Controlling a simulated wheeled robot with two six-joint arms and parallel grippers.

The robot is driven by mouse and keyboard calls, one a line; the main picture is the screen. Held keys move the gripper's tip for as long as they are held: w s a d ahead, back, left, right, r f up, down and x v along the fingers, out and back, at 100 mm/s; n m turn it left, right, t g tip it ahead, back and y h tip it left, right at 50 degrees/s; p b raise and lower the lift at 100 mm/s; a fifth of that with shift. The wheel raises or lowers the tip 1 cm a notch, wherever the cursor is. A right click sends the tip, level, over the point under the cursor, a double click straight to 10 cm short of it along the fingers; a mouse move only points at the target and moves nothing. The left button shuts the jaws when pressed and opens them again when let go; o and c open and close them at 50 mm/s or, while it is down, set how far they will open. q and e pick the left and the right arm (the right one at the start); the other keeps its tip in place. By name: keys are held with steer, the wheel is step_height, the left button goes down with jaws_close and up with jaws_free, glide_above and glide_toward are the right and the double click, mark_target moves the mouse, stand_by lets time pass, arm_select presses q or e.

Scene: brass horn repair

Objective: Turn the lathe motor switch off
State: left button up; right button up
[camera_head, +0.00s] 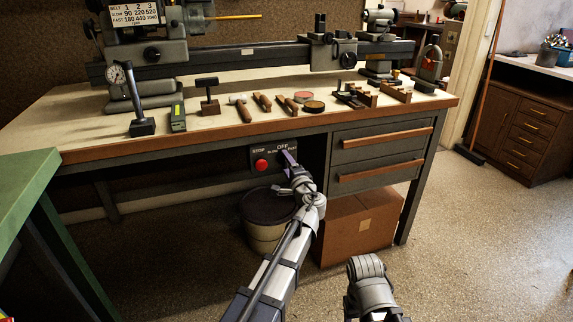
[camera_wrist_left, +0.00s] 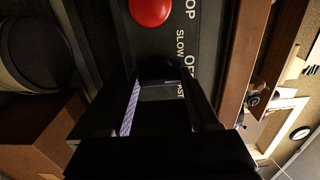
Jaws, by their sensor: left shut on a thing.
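The lathe's dark control panel (camera_head: 258,173) is mounted under the front edge of the bench. It carries a red STOP button (camera_head: 261,164) and the labels SLOW, OFF and FAST. My left gripper (camera_head: 289,158) is at the right part of the panel, in front of the motor switch. In the left wrist view the dark switch (camera_wrist_left: 157,70) sits between the two fingers of the left gripper (camera_wrist_left: 163,88), which are shut on it. The fingers hide much of the switch, so its pointing direction cannot be told.
The lathe (camera_head: 270,58) stands on the bench (camera_head: 75,112), with several hand tools along its front. Under the bench are a bucket (camera_head: 265,235) and a cardboard box (camera_head: 365,225). Drawers (camera_head: 380,155) are right of the panel. A green table (camera_head: 22,185) is at left.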

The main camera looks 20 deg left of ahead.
arm_select(q)
steer(key=o, duration=1.4)
steer(key=shift+c, duration=0.2)
steer(key=v, duration=0.7)
steer(key=shift+s+d, duration=0.25)
steer(key=shift+s, duration=0.1)
